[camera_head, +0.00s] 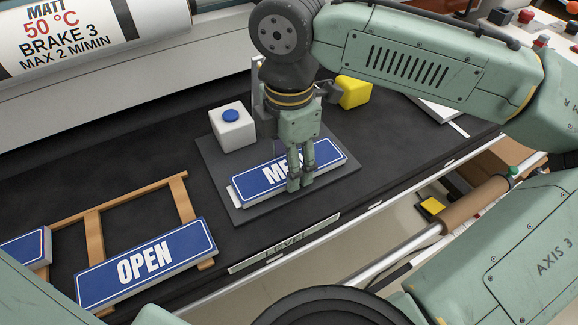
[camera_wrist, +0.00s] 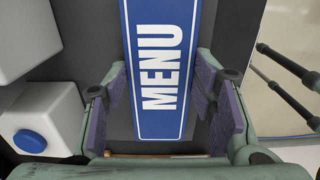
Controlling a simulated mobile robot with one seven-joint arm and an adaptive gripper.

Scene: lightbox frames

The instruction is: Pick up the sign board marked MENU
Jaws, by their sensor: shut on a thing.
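The MENU sign board (camera_head: 254,184) is a blue plate with white lettering and a white border. It lies flat over a dark grey square plate (camera_head: 218,160); I cannot tell whether it touches the plate. My gripper (camera_head: 300,184) points down over the sign and is shut across its narrow width, hiding the end of the word in the head view. In the wrist view the sign (camera_wrist: 160,40) runs between the two finger pads of my gripper (camera_wrist: 163,105), one along each long edge.
A white box with a blue button (camera_head: 232,133) stands behind the sign, with a yellow block (camera_head: 354,92) further right. An OPEN sign (camera_head: 145,262) rests on a wooden rack (camera_head: 183,200) at lower left. A LEVEL strip (camera_head: 284,244) lies near the front edge.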

